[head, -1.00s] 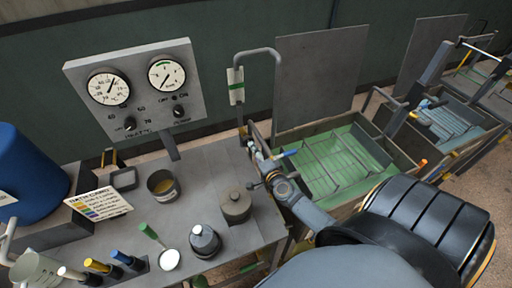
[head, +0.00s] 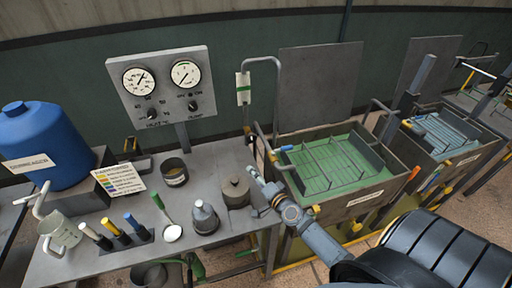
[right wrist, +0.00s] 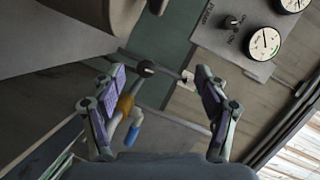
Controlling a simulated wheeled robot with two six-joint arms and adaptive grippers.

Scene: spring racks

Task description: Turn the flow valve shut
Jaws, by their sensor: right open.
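The flow valve appears to be the blue-handled lever (head: 285,148) on the upright pipe at the near left corner of the green rack tank. In the right wrist view its blue handle (right wrist: 131,135) hangs below a brass-coloured body (right wrist: 126,104). My right gripper (head: 256,178) is just left of and below the handle in the head view. In the right wrist view the right gripper (right wrist: 160,78) is open, fingers spread, with nothing held. The valve body shows near its left finger; contact cannot be told. My left gripper is not in view.
The grey bench (head: 105,262) holds a lidded pot (head: 236,192), a grey flask (head: 204,218) and a blue drum (head: 45,145). A gauge panel (head: 162,85) stands behind. The green tank (head: 335,165) is right of the bench, beside a bent pipe (head: 277,95).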

